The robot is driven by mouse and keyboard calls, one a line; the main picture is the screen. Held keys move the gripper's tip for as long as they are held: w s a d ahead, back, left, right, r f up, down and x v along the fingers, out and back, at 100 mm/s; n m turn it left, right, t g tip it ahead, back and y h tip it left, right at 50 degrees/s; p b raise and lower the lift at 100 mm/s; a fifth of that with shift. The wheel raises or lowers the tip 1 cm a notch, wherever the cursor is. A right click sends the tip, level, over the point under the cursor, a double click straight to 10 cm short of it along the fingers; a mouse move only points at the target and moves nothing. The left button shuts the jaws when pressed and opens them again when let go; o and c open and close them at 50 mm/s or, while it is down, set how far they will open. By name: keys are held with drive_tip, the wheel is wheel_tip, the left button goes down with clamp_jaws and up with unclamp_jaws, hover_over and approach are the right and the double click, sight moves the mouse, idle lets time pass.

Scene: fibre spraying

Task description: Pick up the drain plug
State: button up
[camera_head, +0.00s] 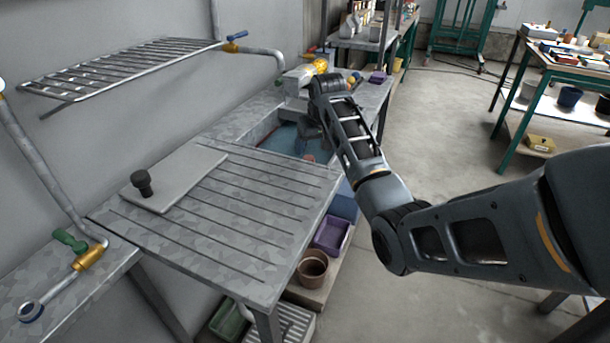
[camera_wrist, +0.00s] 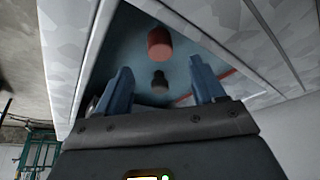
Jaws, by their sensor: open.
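My gripper (camera_wrist: 159,80) is open and empty, with its two blue fingers pointing into the sink (camera_head: 262,127). A dark, knob-shaped object, which looks like the drain plug (camera_wrist: 160,83), shows between the fingers in the wrist view, deeper in the basin and apart from them. A red cylinder (camera_wrist: 159,43) is beside it in the basin. In the head view my arm reaches over the sink from the right, and my wrist hides part of the basin. I cannot make out the plug in that view.
A grey board with a black knob (camera_head: 142,183) lies on the ribbed drainboard (camera_head: 235,215). The sink walls stand close around my gripper. A wire rack (camera_head: 120,65) hangs on the wall. A purple bin (camera_head: 332,235) and brown pot (camera_head: 313,266) are below.

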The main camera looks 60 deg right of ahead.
sight(309, 158)
drive_tip(key=shift+x, duration=3.8)
drive_tip(key=shift+c, duration=0.5)
drive_tip(key=c, duration=1.1)
